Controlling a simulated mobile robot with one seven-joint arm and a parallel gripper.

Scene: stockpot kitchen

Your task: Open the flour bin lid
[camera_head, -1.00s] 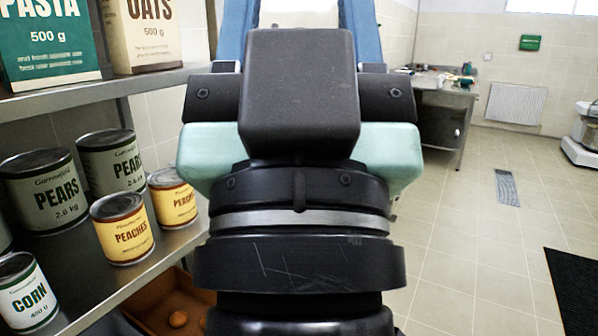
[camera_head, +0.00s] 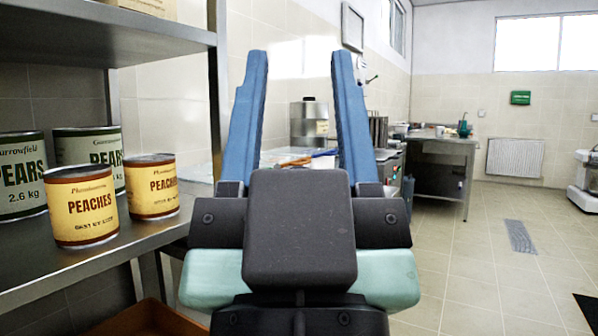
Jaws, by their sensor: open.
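My gripper (camera_head: 301,70) fills the middle of the view, with its two blue fingers pointing up and spread wide apart. It is open and nothing is between the fingers. I cannot make out a flour bin or its lid in this view. My gripper's black and pale green body hides part of the room behind it.
A metal shelf (camera_head: 120,37) stands close on the left, with peaches cans (camera_head: 82,212) and pears cans (camera_head: 22,180) on its lower board. An orange crate (camera_head: 150,322) is below. A steel worktable (camera_head: 440,140) stands farther back.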

